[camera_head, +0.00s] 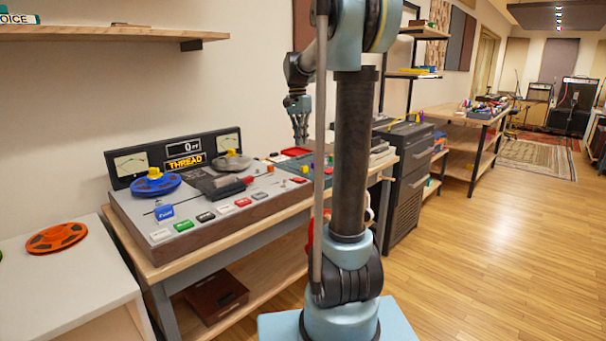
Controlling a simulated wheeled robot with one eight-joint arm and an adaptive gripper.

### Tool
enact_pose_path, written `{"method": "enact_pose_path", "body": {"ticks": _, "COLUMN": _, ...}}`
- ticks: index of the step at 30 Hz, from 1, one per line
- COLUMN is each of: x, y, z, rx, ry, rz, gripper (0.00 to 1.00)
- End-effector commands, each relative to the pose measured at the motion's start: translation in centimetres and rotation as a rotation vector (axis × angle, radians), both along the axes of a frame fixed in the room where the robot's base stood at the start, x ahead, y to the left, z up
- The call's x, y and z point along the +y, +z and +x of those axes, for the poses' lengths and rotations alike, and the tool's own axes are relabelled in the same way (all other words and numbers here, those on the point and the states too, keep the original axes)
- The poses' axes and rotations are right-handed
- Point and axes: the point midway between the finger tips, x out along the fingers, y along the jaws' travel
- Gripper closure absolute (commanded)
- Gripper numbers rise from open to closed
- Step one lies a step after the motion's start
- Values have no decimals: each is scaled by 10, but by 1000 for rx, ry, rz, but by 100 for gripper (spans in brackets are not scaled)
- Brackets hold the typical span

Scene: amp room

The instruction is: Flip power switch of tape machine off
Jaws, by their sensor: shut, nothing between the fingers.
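The tape machine (192,210) sits on the wooden table at left, with its panel facing up. It has two meters, a lit display reading "THREAD", a blue reel (155,185), a grey reel and a row of coloured buttons. A small blue piece with white lettering (164,212) stands at its front left; the word is too small to read surely, and I cannot tell its on or off position. My gripper (300,138) points down, shut and empty, in the air to the right of the machine and apart from it.
My arm column blocks the middle of the view. A device with coloured knobs (292,167) is right of the tape machine. A white table with an orange reel (57,238) is at left. A wooden shelf (110,34) hangs above. Open wooden floor lies at right.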

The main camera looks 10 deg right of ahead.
Motion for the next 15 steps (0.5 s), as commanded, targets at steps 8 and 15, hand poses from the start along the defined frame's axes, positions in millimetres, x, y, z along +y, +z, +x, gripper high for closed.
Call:
{"method": "enact_pose_path", "body": {"ticks": 8, "x": 1, "y": 2, "z": 29, "rx": 15, "ry": -65, "rz": -11, "gripper": 100}}
{"method": "enact_pose_path", "body": {"ticks": 15, "x": 1, "y": 2, "z": 29, "rx": 15, "ry": -67, "rz": -11, "gripper": 100}}
